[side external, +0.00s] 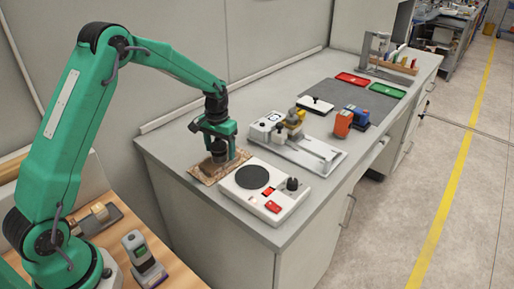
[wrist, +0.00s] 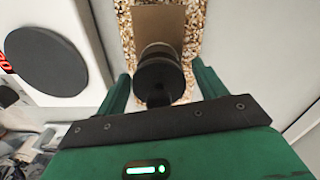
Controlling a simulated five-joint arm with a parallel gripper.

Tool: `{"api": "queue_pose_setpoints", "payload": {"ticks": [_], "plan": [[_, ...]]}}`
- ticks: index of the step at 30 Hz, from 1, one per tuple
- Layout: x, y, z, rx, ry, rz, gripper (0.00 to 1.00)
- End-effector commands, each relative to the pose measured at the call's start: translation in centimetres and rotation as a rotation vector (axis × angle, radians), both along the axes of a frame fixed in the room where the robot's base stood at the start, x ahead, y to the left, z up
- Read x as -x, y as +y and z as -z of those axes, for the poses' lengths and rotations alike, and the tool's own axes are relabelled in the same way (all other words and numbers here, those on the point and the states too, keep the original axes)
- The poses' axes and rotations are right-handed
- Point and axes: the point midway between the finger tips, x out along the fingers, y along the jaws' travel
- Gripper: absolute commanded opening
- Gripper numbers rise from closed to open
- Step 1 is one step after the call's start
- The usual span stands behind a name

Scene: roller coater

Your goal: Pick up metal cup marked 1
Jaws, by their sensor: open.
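A small dark cylinder with a metallic band (wrist: 160,73), perhaps the metal cup, stands on a speckled brown board (wrist: 192,40) in the wrist view. No number shows on it. In the side view its dark lower part (side external: 219,157) shows beneath my gripper (side external: 217,142), on the same board. My gripper is open, with one green finger on either side of the cylinder in the wrist view. Contact between the fingers and the cylinder cannot be made out. The gripper hides much of the cylinder in the side view.
A white hotplate-like device (side external: 243,205) with a dark round plate is close on the right of the board. A white coater rig (side external: 300,150) stands beyond it. Red (side external: 352,79) and green (side external: 387,90) trays lie farther back. A wall runs behind the bench.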

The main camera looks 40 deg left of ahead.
Motion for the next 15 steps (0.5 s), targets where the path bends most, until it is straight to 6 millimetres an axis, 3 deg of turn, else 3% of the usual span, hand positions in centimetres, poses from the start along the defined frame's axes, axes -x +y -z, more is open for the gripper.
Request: {"api": "queue_pose_setpoints", "payload": {"ticks": [4, 12, 15], "plan": [[0.0, 0.0, -0.02, 0.0, 0.0, 0.0, 0.71], [-0.01, 0.0, -0.03, 0.0, 0.0, 0.0, 0.2], [-0.01, 0.0, -0.03, 0.0, 0.0, 0.0, 0.16]]}}
